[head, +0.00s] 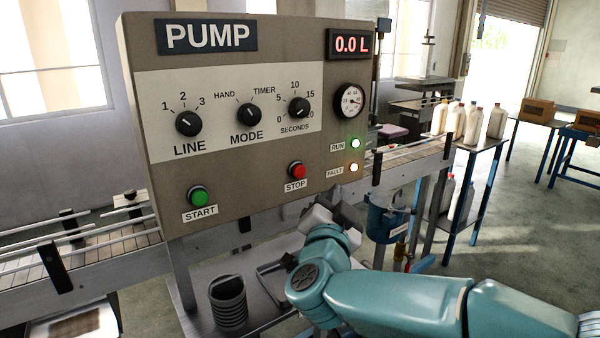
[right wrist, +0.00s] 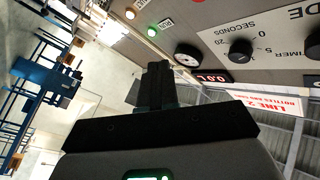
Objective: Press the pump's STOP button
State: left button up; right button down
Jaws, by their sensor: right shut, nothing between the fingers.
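The red STOP button (head: 297,171) is at the lower middle of the pump panel (head: 240,190) in the head view, above its STOP label. The green START button (head: 198,196) is to its left. My right gripper (head: 325,208) is shut and empty, below and right of the STOP button, near the panel's lower edge; the tips are hard to make out and no contact with the button shows. My left gripper is out of view.
The RUN lamp (head: 355,143) glows green and the FAULT lamp (head: 353,168) glows pale. The display (head: 350,44) reads 0.0 L. A conveyor (head: 415,150) runs behind the panel. A dark ribbed cup (head: 229,302) stands below. Bottles (head: 497,122) stand at right.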

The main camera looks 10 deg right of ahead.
aim_at(299, 171)
jog(key=w+a+p, duration=0.2)
jog(key=w+p, duration=0.2)
jog(key=w, duration=0.4)
jog(key=shift+a, duration=0.4)
jog(key=shift+w+a, duration=0.1)
jog(key=shift+w, duration=0.05)
dwell(1.6)
jog(key=shift+w+a+p, duration=0.1)
jog(key=shift+w+p, duration=0.2)
